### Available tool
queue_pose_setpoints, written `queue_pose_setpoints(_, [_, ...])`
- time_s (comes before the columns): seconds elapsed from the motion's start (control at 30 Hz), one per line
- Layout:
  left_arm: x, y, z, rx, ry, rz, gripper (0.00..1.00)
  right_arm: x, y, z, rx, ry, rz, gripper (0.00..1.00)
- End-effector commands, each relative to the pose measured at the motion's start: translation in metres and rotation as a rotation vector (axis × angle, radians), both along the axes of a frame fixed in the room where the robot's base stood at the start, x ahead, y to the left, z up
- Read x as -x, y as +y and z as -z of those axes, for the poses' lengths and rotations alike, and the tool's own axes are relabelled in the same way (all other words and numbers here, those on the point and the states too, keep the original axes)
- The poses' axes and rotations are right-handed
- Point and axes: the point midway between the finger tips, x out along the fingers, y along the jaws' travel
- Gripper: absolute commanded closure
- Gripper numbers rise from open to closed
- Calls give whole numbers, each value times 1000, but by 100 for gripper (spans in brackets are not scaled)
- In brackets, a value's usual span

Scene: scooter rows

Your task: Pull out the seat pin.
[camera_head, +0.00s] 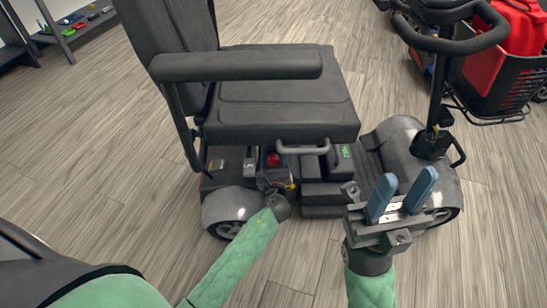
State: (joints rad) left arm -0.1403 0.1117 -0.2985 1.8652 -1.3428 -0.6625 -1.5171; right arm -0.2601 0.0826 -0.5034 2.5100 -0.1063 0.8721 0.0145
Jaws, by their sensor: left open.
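The scooter's black seat (285,95) has a backrest and an armrest on the near side. Under its near edge is a small red part (272,160), perhaps the seat pin's knob; it is too small to be sure. A grey bar handle (303,149) sits just right of it. My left gripper (275,180) is open just below the red part, beside the scooter's side; its fingers are partly hidden, and I cannot tell whether they touch anything. My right gripper (403,190) is open and empty, blue fingers up and apart, in front of the scooter's front wheel.
The scooter's front cover (400,150) and steering column stand at the right. Another scooter with a black basket (500,85) and a red container (522,25) is at the top right. A shelf (75,35) is at the top left. The wood floor is clear at left.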

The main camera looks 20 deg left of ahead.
Motion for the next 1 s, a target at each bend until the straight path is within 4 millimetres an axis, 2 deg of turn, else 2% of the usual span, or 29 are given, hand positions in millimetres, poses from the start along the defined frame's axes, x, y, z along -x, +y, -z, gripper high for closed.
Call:
queue_pose_setpoints(0.2, [-12,5,0,2,-1,0,40,0,1,4,5,2,2,64])
queue_pose_setpoints(0.47, [-13,5,0,2,-1,0,40,0,1,4,6,4,3,64])
queue_pose_setpoints(0.77, [-13,5,0,2,0,0,99,0,1,4,7,3,3,64])
queue_pose_setpoints(1.0, [-2,1,0,2,4,0,100,0,0,-2,3,1,1,64])
